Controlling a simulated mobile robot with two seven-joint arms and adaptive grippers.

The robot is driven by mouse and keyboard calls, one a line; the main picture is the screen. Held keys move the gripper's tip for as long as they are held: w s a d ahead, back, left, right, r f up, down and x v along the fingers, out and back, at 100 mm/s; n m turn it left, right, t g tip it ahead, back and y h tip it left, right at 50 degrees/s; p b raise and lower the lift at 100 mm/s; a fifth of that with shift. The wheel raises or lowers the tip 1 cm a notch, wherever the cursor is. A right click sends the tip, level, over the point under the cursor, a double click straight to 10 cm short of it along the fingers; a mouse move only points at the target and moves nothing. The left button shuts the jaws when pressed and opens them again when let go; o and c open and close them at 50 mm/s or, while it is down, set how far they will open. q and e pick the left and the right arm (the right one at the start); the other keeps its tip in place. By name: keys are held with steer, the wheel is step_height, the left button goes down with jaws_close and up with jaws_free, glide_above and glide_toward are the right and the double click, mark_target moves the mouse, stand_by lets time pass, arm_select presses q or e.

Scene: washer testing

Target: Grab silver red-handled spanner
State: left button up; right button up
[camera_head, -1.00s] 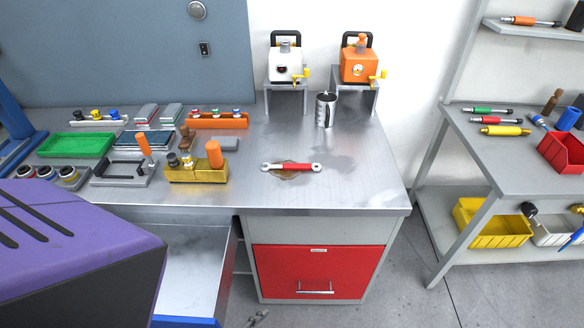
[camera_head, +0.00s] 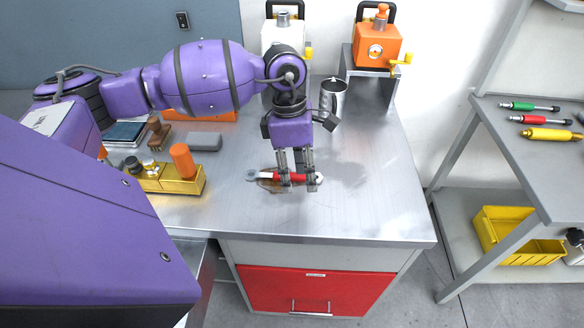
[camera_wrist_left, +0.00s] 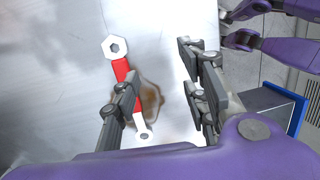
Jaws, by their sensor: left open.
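The silver spanner with a red handle (camera_head: 271,177) lies flat on the metal worktop, over a brown stain. In the left wrist view the spanner (camera_wrist_left: 118,66) runs from a large ring head at top to a small ring end below. My left gripper (camera_head: 299,183) points down over the spanner's right half, its fingers apart and empty. In the left wrist view my left gripper (camera_wrist_left: 160,98) has one finger overlapping the lower handle, covering part of it. The other finger is clear, to the right. I cannot tell whether any finger touches the spanner.
A metal mug (camera_head: 333,96) and an orange machine (camera_head: 377,44) on a stand are behind. A yellow block with an orange-handled tool (camera_head: 181,172) is left. The worktop (camera_head: 370,205) is clear in front and right. Purple parts of mine show upper right in the wrist view.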

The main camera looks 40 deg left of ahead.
arm_select(q)
steer(key=a, duration=0.1)
steer(key=w+a+r+y, duration=0.1)
steer(key=a, duration=0.1)
steer(key=w+a+r+y, duration=0.1)
steer(key=a, duration=0.1)
steer(key=shift+r+t, duration=0.2)
steer(key=shift+t, duration=0.1)
steer(key=shift+w+a+f, duration=0.15)
steer(key=shift+a+f, duration=0.05)
steer(key=f, duration=0.3)
steer(key=f+p, duration=0.1)
steer(key=f, duration=0.2)
steer(key=shift+w+d+f, duration=0.15)
steer(key=shift+d+f, duration=0.05)
steer(key=shift+f, duration=0.2)
jaws_close()
